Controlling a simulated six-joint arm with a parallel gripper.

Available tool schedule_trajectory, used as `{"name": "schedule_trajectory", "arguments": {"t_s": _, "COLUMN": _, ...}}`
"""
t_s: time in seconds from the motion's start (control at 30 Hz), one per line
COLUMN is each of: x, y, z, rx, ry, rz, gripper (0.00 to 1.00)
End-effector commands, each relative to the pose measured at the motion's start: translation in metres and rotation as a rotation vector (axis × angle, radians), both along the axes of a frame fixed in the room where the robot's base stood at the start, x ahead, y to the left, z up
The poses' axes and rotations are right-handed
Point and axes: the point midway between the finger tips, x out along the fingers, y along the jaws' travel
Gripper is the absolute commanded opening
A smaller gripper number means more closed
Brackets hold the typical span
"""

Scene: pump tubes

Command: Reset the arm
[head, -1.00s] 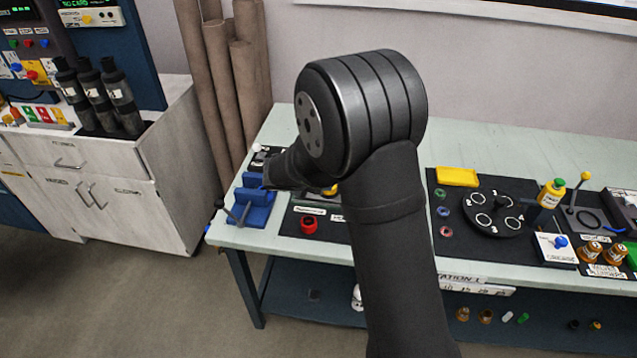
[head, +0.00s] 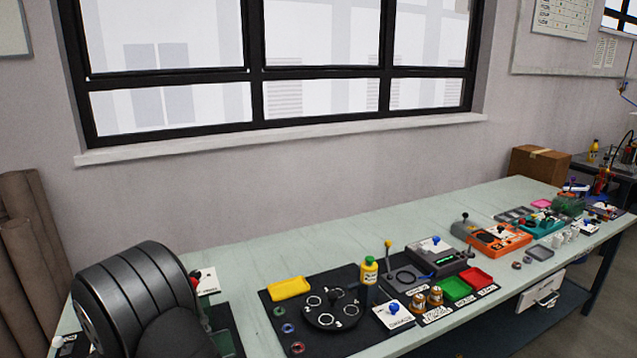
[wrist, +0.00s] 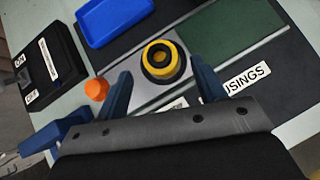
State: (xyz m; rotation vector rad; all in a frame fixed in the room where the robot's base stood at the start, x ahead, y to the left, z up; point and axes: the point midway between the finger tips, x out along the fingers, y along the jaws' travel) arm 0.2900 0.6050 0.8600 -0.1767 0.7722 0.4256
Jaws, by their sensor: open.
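My arm (head: 150,300) shows at the lower left of the head view; my gripper is out of that view. In the wrist view my gripper (wrist: 160,70) has its two blue fingers spread apart. A yellow and black round part (wrist: 163,61) sits on a grey plate, between and slightly beyond the fingers in the picture. Whether the fingers are level with it or above it I cannot tell. I see no finger touching it.
In the wrist view are a blue tray (wrist: 115,18), a green pad (wrist: 230,30), an orange knob (wrist: 96,89) and a black box (wrist: 47,65). In the head view a yellow tray (head: 290,288), black turntable (head: 332,308) and yellow bottle (head: 370,270) stand right of my arm.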

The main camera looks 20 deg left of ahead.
Motion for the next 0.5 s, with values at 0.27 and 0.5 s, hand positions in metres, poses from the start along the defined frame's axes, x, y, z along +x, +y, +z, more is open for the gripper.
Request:
{"name": "schedule_trajectory", "arguments": {"t_s": 0.27, "x": 0.024, "y": 0.011, "z": -0.029, "rx": -0.002, "ry": 0.000, "rz": -0.001, "gripper": 0.64}}
{"name": "schedule_trajectory", "arguments": {"t_s": 0.5, "x": 0.025, "y": 0.012, "z": -0.028, "rx": 0.001, "ry": -0.001, "rz": -0.001, "gripper": 0.64}}
